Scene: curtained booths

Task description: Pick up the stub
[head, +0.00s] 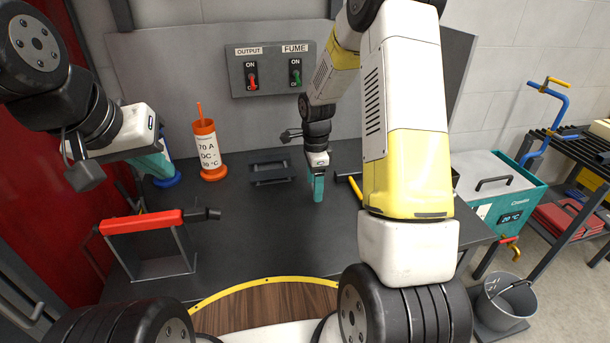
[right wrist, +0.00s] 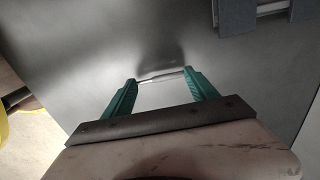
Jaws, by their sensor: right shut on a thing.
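The stub (right wrist: 160,77) is a thin, pale rod in the right wrist view. It spans the gap between the teal fingertips of my right gripper (right wrist: 160,79), which is shut on it end to end. In the head view my right gripper (head: 318,190) points down at the dark bench top, right of the middle; the stub is too small to make out there. A dark shadow lies just beyond the stub on the bench surface, and I cannot tell how far apart they are. My left gripper (head: 150,163) is at the left, its fingers partly hidden by its own body.
An orange holder (head: 208,158) with a rod stands on the bench (head: 250,220), with a dark rack (head: 271,172) right of it. A red-handled stand (head: 141,222) is front left. A switch panel (head: 273,70) is behind. A teal box (head: 500,190) and bucket (head: 505,305) are right.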

